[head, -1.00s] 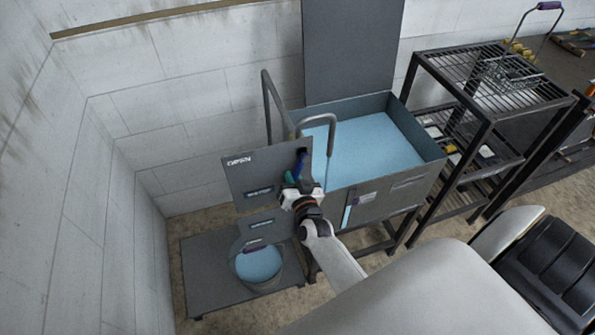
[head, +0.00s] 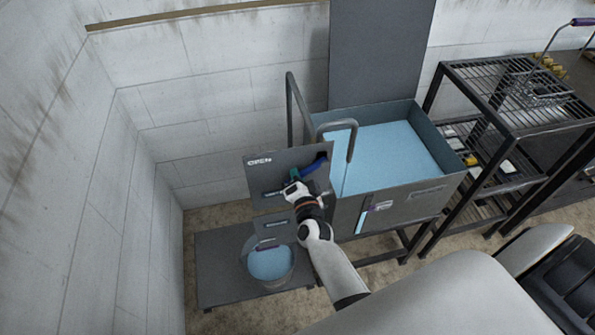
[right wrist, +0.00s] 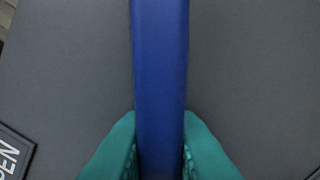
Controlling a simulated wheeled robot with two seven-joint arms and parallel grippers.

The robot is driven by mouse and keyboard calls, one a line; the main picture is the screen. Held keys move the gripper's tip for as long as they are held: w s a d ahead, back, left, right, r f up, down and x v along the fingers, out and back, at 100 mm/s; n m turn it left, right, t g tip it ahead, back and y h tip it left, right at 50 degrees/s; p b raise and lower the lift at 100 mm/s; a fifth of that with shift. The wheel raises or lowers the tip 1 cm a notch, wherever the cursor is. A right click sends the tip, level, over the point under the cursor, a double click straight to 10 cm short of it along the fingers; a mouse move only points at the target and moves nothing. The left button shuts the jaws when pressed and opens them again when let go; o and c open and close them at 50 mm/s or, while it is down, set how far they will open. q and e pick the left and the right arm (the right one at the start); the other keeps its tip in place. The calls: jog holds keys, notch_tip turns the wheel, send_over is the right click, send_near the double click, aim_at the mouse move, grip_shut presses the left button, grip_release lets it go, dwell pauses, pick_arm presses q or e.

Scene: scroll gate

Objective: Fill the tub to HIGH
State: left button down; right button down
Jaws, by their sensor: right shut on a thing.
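The grey tub (head: 440,195) stands on a frame and holds light blue water (head: 395,150). A grey curved spout (head: 352,135) reaches over its left side. A light blue gauge strip (head: 363,213) with a small label beside it is on the tub's front; its marks are too small to read. A grey panel (head: 285,160) left of the tub carries an OPEN label (head: 260,161) and a blue lever (head: 313,166). My right gripper (head: 296,176) is shut on the lever's handle; the right wrist view shows teal fingers (right wrist: 160,160) on both sides of the blue handle (right wrist: 160,70). My left gripper is out of view.
A bucket (head: 285,278) of blue water sits on a low grey platform (head: 220,260) below the panel. A dark wire shelf rack (head: 510,90) stands right of the tub. A white block wall (head: 130,200) closes off the left.

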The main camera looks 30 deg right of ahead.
dwell(0.4)
jog(key=c, duration=1.4)
grip_release()
jog(key=p+v, duration=0.3)
jog(key=v, duration=0.9)
